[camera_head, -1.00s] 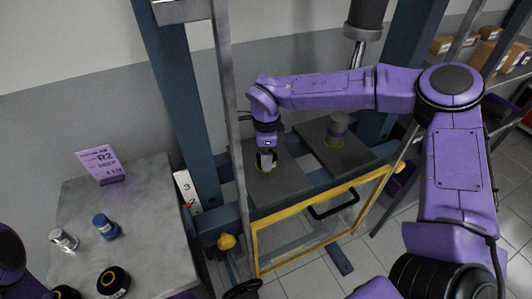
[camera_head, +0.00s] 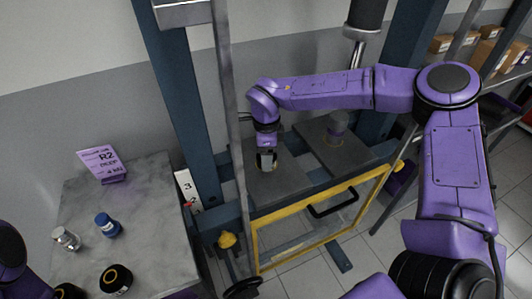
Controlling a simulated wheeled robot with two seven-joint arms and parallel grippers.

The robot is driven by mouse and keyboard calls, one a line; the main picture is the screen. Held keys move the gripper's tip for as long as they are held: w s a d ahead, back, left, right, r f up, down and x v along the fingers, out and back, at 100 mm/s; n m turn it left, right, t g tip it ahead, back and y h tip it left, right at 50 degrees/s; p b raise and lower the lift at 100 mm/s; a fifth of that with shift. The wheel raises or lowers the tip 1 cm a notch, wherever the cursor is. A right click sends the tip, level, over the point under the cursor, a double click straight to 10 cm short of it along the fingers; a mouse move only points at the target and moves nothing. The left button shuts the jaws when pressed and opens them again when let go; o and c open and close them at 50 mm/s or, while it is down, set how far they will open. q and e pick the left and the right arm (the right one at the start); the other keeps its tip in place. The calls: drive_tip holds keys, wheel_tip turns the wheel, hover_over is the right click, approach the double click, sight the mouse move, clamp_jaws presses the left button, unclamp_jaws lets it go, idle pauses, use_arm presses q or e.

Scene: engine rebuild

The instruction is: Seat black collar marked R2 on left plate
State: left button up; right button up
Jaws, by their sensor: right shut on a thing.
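My right gripper (camera_head: 265,162) points down over the left plate (camera_head: 283,187), a dark grey slab on the press bed. It is shut on a small dark part with a trace of yellow low on it, which looks like the black collar (camera_head: 266,168). The fingers hide most of it, so I cannot read its marking. It is at or just above the plate; I cannot tell if it touches. Part of my left arm shows at the lower left edge, but its gripper is out of view.
The right plate (camera_head: 352,158) carries a grey-purple cylinder (camera_head: 337,128). A yellow-framed guard (camera_head: 322,217) stands in front of the plates, between the blue press posts.

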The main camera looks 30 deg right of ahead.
drive_tip(key=o, duration=1.5)
wheel_tip(320, 180, up, 11)
drive_tip(key=b, duration=0.2)
drive_tip(key=shift+f, duration=0.15)
